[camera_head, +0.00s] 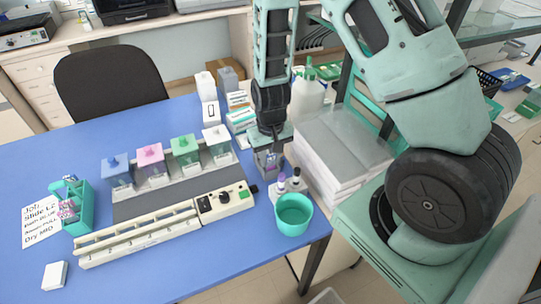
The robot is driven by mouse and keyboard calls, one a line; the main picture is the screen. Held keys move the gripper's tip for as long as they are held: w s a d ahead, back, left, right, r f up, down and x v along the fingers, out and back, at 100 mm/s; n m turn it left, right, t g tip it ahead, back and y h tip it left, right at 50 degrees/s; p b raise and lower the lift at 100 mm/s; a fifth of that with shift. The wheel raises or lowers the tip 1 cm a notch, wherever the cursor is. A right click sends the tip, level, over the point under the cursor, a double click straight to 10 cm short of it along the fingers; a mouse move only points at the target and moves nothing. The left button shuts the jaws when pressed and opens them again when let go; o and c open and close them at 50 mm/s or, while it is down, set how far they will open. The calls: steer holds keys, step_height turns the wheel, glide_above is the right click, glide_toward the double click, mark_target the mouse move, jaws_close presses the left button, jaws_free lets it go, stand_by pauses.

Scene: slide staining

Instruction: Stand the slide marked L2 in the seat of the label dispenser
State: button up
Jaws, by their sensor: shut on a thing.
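My gripper (269,163) points down over the right part of the blue table, behind the small bottles. It is shut on a small thin thing, probably a slide, that I can barely make out between the fingers. No L2 mark can be read on it. A teal rack (78,222) with pinkish pieces in it stands at the left of the table. I cannot pick out the label dispenser or its seat with certainty; the area under my gripper is partly hidden by the gripper itself.
Staining jars with blue (117,172), pink (151,165), green (186,156) and white (218,145) lids stand behind a long slotted cream unit (140,236). A teal cup (294,216) and small bottles (297,184) are near the right edge. A handwritten note (40,222) lies left.

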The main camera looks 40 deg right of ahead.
steer(key=o, duration=1)
steer(key=shift+o, duration=0.2)
step_height(320, 180, up, 17)
steer(key=b, duration=0.1)
steer(key=shift+r+b, duration=0.2)
steer(key=shift+b, duration=0.15)
